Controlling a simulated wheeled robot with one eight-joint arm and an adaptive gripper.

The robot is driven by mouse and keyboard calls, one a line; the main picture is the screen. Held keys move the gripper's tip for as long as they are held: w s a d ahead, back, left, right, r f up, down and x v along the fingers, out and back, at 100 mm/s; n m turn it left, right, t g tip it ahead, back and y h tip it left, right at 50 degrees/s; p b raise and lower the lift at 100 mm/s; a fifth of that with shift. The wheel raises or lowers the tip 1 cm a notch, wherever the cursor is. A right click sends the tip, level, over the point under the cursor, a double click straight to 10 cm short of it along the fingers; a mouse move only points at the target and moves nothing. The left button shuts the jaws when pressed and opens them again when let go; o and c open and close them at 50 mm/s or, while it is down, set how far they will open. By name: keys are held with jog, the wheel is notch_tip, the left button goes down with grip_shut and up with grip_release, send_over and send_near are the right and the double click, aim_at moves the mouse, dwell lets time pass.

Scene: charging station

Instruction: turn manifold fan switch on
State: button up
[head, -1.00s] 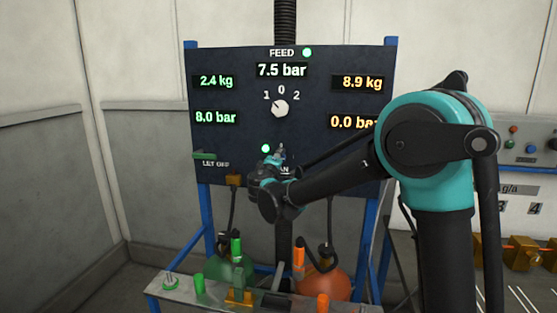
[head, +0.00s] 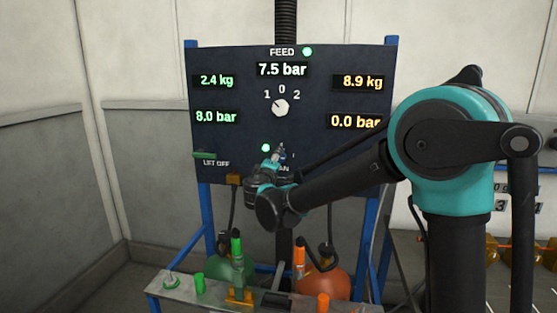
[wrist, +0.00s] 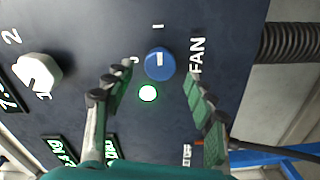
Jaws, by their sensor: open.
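The fan switch is a round blue knob (wrist: 158,66) with a short white mark, on the dark panel (wrist: 105,35) by the FAN label (wrist: 197,54). My gripper (wrist: 161,74) is open and faces the panel, with a finger on either side of the knob in the wrist view. Contact with the knob does not show. In the head view my gripper (head: 279,153) is at the panel's lower middle and mostly hides the knob.
A white selector knob (head: 280,108) marked 1, 0, 2 sits above. A green lever (head: 204,155) is at the panel's lower left. Green (head: 232,270) and orange (head: 322,280) vessels stand below, behind a metal bench (head: 210,291). A ribbed hose (wrist: 290,42) runs beside the panel.

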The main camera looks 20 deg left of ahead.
jog(key=s, duration=0.8)
jog(key=shift+d, duration=0.25)
jog(key=shift+s, duration=0.1)
